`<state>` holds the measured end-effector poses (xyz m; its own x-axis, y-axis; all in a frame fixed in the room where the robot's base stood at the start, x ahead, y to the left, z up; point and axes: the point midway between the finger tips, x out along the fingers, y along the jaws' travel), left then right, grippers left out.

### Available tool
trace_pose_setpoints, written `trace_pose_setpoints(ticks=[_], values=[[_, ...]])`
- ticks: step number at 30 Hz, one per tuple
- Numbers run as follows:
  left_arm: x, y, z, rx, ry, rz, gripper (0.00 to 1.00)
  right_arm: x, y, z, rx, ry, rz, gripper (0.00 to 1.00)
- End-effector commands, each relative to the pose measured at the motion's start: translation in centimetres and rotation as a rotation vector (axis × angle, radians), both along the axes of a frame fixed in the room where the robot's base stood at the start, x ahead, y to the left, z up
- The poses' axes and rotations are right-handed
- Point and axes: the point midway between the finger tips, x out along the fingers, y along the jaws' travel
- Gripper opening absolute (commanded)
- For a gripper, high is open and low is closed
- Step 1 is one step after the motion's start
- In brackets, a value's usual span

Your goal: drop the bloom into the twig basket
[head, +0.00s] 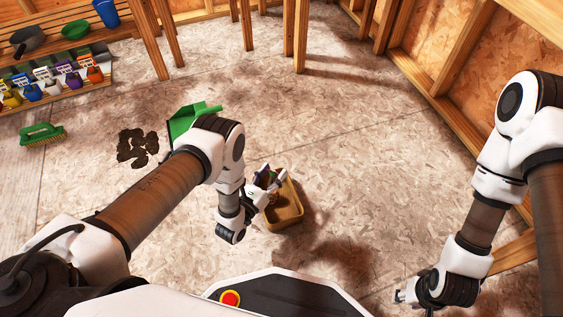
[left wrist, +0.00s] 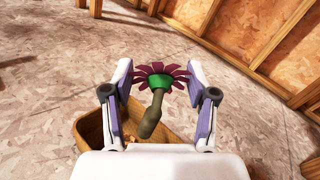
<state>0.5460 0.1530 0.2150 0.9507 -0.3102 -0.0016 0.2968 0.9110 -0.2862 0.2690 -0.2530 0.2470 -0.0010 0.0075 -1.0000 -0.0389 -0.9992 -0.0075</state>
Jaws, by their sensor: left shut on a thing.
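The bloom (left wrist: 160,75) has dark pink petals, a green collar and a thick brown-green stem. In the left wrist view it stands between the two fingers of my left gripper (left wrist: 160,95), which is shut on it. The twig basket (head: 287,219) is a tan, open-topped box on the floor. My left gripper (head: 270,180) is over the basket's far-left part in the head view. Part of the basket (left wrist: 88,130) shows below the fingers in the wrist view. My right gripper (head: 400,296) is at the lower right, far from the basket; its fingers are too small to read.
A green dustpan (head: 183,122) lies beyond my left arm, beside a patch of dark soil (head: 137,147). A green brush (head: 41,135) lies further left. Shelves with bottles and a blue bucket (head: 106,12) stand at the back left. Floor right of the basket is clear.

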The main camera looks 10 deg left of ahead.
Motion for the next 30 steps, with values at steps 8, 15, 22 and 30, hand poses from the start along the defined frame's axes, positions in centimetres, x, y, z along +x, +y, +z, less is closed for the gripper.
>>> trace_pose_setpoints(ticks=[8, 15, 22, 30], values=[[0.1, 0.0, -3.2, 0.0, 0.001, 0.002, 0.38, 0.0, 0.0, -3.2, 0.0, 0.001, -0.001, 0.4], [0.1, 0.0, -5.9, 0.0, 0.001, 0.002, 0.38, 0.1, -0.1, -5.8, -0.001, -0.003, -0.006, 0.4], [0.1, 0.0, -5.7, 0.0, 0.001, 0.003, 0.38, 0.2, -0.1, -5.6, -0.001, -0.004, -0.007, 0.4], [0.1, 0.0, -5.7, 0.0, 0.001, 0.003, 0.87, 0.2, -0.1, -5.6, -0.001, -0.004, -0.007, 0.4]])
